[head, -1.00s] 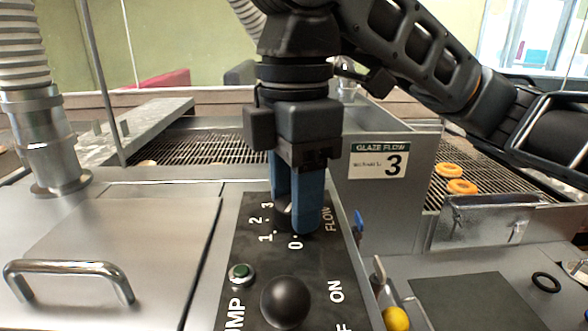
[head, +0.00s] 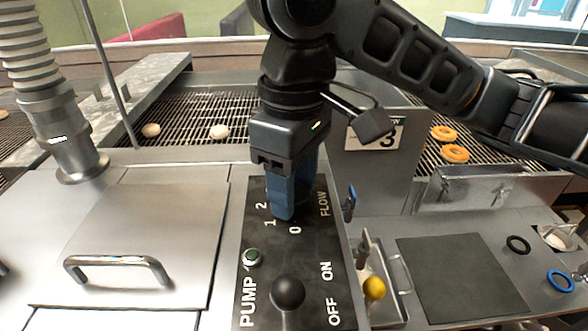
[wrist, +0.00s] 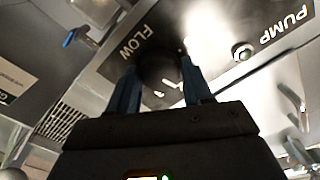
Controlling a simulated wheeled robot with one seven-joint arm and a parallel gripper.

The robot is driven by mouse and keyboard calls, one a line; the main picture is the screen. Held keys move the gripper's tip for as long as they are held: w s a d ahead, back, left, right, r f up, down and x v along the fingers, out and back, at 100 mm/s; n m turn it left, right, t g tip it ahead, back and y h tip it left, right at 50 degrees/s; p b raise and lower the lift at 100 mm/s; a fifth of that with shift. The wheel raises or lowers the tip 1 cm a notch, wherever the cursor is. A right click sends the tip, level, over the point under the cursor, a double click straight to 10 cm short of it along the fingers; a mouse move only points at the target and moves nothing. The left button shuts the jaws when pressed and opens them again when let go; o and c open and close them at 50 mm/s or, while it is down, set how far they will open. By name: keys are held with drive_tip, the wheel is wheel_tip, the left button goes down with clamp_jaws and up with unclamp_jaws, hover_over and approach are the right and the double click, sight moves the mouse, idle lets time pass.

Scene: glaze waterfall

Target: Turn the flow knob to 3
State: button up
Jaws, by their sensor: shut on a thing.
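My gripper (head: 290,207) points down on the flow knob, its blue fingers shut on it. The dark knob (wrist: 158,68) shows between the two fingers in the wrist view. The knob's pointer cannot be made out. On the black control panel (head: 262,300), the marks 0, 1 and 2 show beside the fingers, next to the word FLOW. The 3 on the dial is hidden behind my gripper in the head view. A sign (head: 359,136) behind my arm shows a 3, its upper part covered.
A black ball-topped pump lever (head: 287,294) and a green button (head: 253,257) are on the same panel. A lidded cover with a handle (head: 118,262) lies left. A yellow knob (head: 374,288) and a blue lever (head: 349,203) stand right. Doughnuts (head: 454,153) lie on the grate behind.

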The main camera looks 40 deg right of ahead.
drive_tip(key=m, duration=0.5)
drive_tip(key=shift+m, duration=0.3)
drive_tip(key=m, duration=0.5)
drive_tip(key=shift+m, duration=0.3)
drive_tip(key=o, duration=1)
drive_tip(key=shift+r, duration=3.85)
